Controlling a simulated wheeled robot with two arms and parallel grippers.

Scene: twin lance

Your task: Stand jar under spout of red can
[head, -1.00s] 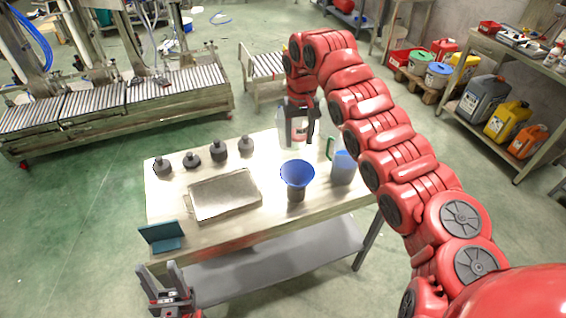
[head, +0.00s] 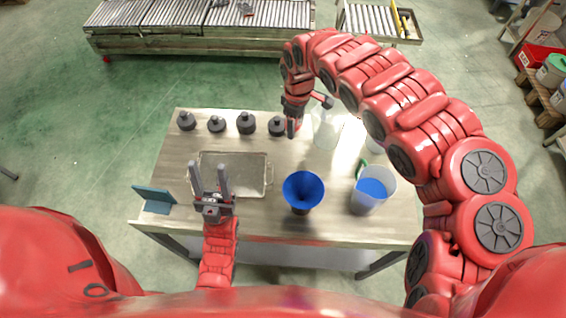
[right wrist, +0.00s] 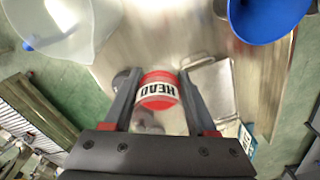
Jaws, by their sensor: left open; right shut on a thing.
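My right gripper (head: 292,127) is over the back of the table, beside a translucent vessel (head: 325,130). In the right wrist view its fingers (right wrist: 158,96) are shut on a red cylinder (right wrist: 157,90) with a white band reading HEAD. I cannot tell whether this is the jar or part of the red can. No spout is clearly visible. My left gripper (head: 209,176) is open and empty, fingers pointing away from me, over the front left of the tray (head: 266,181). No other thing on the table is clearly a red can.
A blue funnel (head: 303,188) stands front centre. A clear jug with blue contents (head: 371,190) and a green handle is to its right. Several dark bottles (head: 246,123) line the back left. A teal stand (head: 155,197) is at the left edge. A roller conveyor (head: 200,14) is behind.

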